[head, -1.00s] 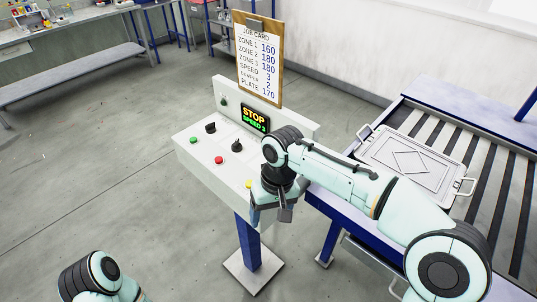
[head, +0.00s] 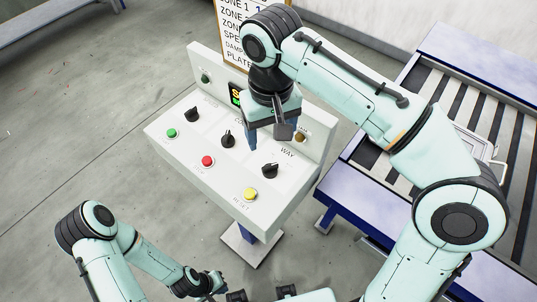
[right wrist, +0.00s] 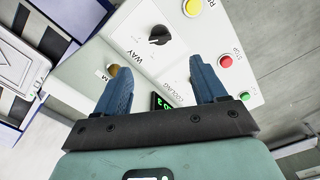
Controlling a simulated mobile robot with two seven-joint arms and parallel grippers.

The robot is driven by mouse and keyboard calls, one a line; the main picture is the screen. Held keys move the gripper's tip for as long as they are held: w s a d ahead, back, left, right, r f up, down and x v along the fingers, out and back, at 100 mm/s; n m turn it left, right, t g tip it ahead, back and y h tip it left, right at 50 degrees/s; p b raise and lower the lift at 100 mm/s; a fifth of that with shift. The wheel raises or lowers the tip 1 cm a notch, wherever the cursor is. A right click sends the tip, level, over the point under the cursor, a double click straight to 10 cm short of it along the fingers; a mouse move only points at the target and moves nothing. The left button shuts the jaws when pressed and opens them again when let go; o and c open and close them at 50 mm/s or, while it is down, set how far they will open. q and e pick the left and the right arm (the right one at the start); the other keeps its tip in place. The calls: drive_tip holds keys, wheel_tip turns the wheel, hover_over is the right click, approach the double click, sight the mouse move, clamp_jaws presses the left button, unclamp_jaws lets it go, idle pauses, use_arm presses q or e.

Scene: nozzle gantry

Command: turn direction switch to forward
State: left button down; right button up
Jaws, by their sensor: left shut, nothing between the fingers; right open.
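The black knob marked WAY (head: 270,170) sits at the right of the sloped white control panel (head: 222,195). Its small position labels are too small to read. My right gripper (head: 270,138) is open and empty, above the panel and just behind this knob. In the right wrist view the WAY knob (right wrist: 158,35) lies beyond the spread blue fingers (right wrist: 160,66), apart from them. My left gripper (head: 237,296) is only partly seen at the bottom edge, well away from the panel. Its fingers cannot be made out clearly.
Other black knobs (head: 228,138) (head: 192,114), a green button (head: 172,133), a red button (head: 208,161) and a yellow RESET button (head: 251,193) are close by. The display (head: 237,93) is partly hidden. A roller conveyor (head: 447,70) stands at right.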

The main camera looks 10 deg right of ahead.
sight(270, 166)
wheel_tip(270, 166, down, 10)
drive_tip(key=shift+f+b, duration=0.1)
drive_tip(key=shift+b, duration=1.15)
use_arm(q)
drive_tip(key=shift+s+f, duration=0.3)
drive_tip(key=shift+f, duration=0.3)
drive_tip(key=shift+s+f, duration=0.3)
drive_tip(key=shift+f, duration=0.35)
drive_tip(key=shift+s+f, duration=0.3)
drive_tip(key=shift+f, duration=0.3)
use_arm(e)
drive_tip(key=shift+f, duration=0.65)
drive_tip(key=c, duration=1.1)
